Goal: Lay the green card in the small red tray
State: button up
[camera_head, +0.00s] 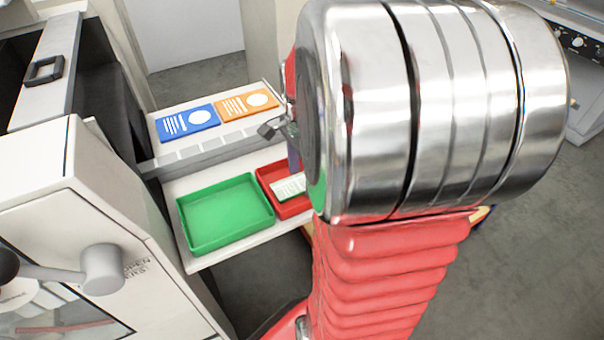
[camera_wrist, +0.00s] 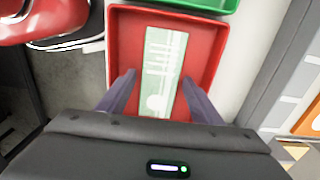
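The small red tray (camera_head: 268,181) sits beside the green tray, partly hidden behind my arm in the head view. It fills the upper middle of the wrist view (camera_wrist: 121,40). The pale green card (camera_wrist: 158,68), with white print, lies within the red tray's walls and looks flat there. Part of the card (camera_head: 290,188) also shows in the head view. My gripper (camera_wrist: 160,80) is open over the tray, with one finger on each side of the card and a visible gap at each fingertip. The gripper's height above the tray floor is hard to tell.
A larger, empty green tray (camera_head: 224,245) stands left of the red one on a white shelf (camera_head: 205,263). A blue card (camera_head: 187,122) and an orange card (camera_head: 246,104) lie on a raised ledge behind. A white machine with a lever (camera_head: 102,268) stands close at left.

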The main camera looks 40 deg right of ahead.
aim_at(302, 181)
jog(key=shift+o, duration=0.5)
notch_tip(302, 181, up, 12)
jog(key=shift+r, duration=0.15)
dwell(0.7)
jog(key=s+a+f+n+t, duration=0.1)
jog(key=s+a+n+t, duration=0.1)
jog(key=a+n, duration=0.8)
jog(key=s+a+n+t, duration=0.2)
jog(key=a+n+t, duration=0.1)
jog(key=a+n, duration=0.8)
jog(key=shift+a+f+t, duration=0.3)
jog(key=shift+a+f, duration=0.1)
jog(key=shift+a, duration=0.75)
